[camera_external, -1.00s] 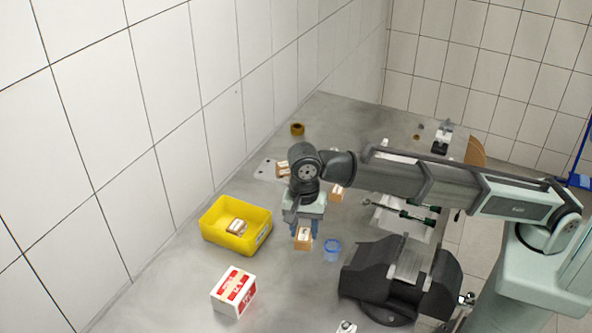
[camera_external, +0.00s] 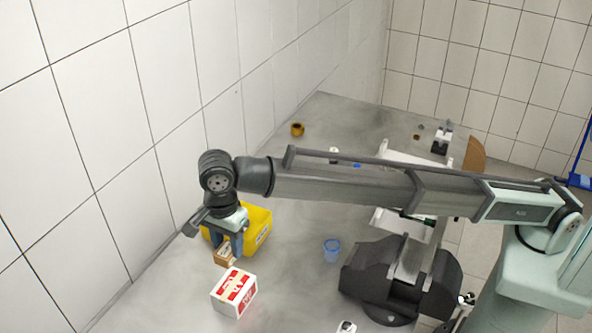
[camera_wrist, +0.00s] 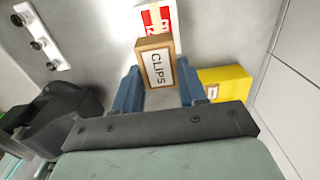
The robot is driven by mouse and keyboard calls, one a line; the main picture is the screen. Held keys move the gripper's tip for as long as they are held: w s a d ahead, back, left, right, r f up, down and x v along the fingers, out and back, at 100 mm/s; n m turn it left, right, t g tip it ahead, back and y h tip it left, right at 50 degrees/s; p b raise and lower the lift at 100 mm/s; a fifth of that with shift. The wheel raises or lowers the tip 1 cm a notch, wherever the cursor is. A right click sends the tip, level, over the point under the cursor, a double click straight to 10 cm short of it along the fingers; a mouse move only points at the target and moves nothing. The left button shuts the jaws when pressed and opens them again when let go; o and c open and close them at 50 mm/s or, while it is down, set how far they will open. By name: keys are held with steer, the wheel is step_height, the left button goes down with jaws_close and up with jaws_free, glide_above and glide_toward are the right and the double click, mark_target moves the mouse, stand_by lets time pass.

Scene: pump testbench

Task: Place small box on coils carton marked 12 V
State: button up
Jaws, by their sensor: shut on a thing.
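My gripper (camera_external: 229,246) is shut on a small tan box (camera_external: 222,258) with a white label. In the wrist view the box (camera_wrist: 156,65) sits between the blue fingers, and its label reads CLIPS. A white carton with red print (camera_external: 233,296) stands on the table just below and to the right of the held box in the external view. The carton (camera_wrist: 153,20) also shows beyond the box in the wrist view, partly hidden by it. I cannot read a 12 V mark on it. The held box appears above the table; whether it touches the carton is unclear.
Bare table lies between carton and vise.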

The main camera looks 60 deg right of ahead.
step_height(320, 180, down, 10)
steer(key=shift+r, duration=0.1)
stand_by(0.4)
steer(key=o, duration=1.1)
steer(key=shift+c, duration=0.2)
step_height(320, 180, up, 12)
steer(key=shift+r, duration=0.1)
